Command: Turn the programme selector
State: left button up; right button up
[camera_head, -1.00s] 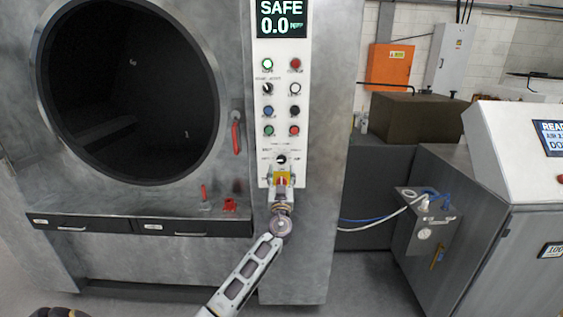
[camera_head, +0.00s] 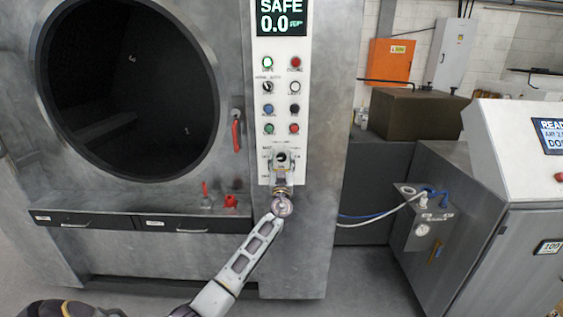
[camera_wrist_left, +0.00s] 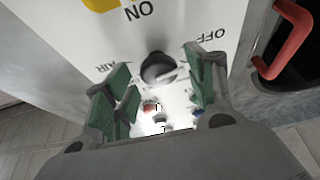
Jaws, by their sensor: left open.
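The programme selector (camera_head: 281,157) is a dark round knob low on the white control panel (camera_head: 263,100) in the head view. My left gripper (camera_head: 284,163) is at the bottom of the panel, in front of the selector. In the left wrist view the black knob (camera_wrist_left: 157,68) lies between the green-padded fingertips of the open gripper (camera_wrist_left: 154,76). The fingers are spread with a gap on each side of the knob. Whether they reach past its face I cannot tell. My right gripper is not in view.
Buttons and smaller knobs fill the panel above, under a display (camera_head: 280,18) reading SAFE 0.0. A yellow plate (camera_wrist_left: 100,4) by the ON mark shows in the wrist view.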

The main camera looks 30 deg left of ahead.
pick_arm(q)
jog(key=c, duration=1)
jog(key=shift+o, duration=0.2)
